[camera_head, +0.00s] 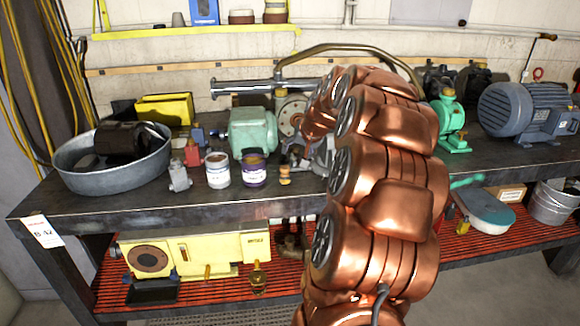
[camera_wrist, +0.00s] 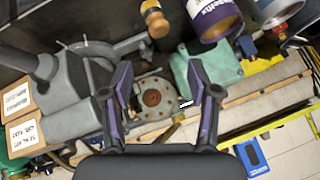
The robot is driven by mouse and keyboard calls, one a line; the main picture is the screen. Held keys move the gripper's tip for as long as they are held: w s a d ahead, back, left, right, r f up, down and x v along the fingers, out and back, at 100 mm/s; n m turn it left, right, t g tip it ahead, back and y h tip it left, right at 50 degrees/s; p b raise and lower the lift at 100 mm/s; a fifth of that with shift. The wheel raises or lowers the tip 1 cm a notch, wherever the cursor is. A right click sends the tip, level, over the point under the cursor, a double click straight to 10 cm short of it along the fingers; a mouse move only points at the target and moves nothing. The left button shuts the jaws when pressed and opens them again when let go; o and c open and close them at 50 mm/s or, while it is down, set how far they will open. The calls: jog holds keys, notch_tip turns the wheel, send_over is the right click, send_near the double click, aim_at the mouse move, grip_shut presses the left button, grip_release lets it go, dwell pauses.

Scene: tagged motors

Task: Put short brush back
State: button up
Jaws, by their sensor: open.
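A small wooden-handled piece (camera_head: 285,175), which looks like the short brush, stands on the bench just right of the paint cans. It also shows at the top of the wrist view (camera_wrist: 155,19); its bristles cannot be made out. My gripper (camera_wrist: 160,68) is open and empty in the wrist view, its two dark purple-edged fingers spread. The wooden piece lies beyond the fingertips and not between them. A grey motor with a round flange (camera_wrist: 153,98) shows between the fingers. In the head view my copper arm hides the gripper.
Paint cans (camera_head: 218,170) (camera_head: 254,169) stand close left of the wooden piece. A mint-green motor (camera_head: 250,133) is behind them. A metal basin (camera_head: 112,172) is at left, a blue motor (camera_head: 525,112) at right. Bare bench front edge (camera_head: 130,208) is clear. A teal-and-white object (camera_head: 485,212) lies below.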

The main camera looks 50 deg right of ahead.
jog(key=s+a+f+n+g+y, duration=0.2)
jog(key=s+a+n, duration=0.1)
jog(key=a, duration=1.1)
jog(key=s+a+f+n+g+y, duration=0.1)
jog(key=s+a+n, duration=0.1)
jog(key=a, duration=1.2)
jog(key=s+a+f+n+g, duration=0.1)
jog(key=s+a, duration=0.3)
jog(key=s, duration=0.4)
jog(key=s+a+f+n+g, duration=0.2)
jog(key=s+a, duration=0.3)
jog(key=s, duration=0.4)
jog(key=s+a+f+n+g, duration=0.2)
jog(key=s+a, duration=0.3)
jog(key=s, duration=0.4)
jog(key=shift+s+f+g, duration=0.25)
jog(key=shift+f+g, duration=0.35)
jog(key=shift+f, duration=0.2)
notch_tip(320, 180, up, 3)
jog(key=p, duration=0.3)
jog(key=shift+r, duration=0.15)
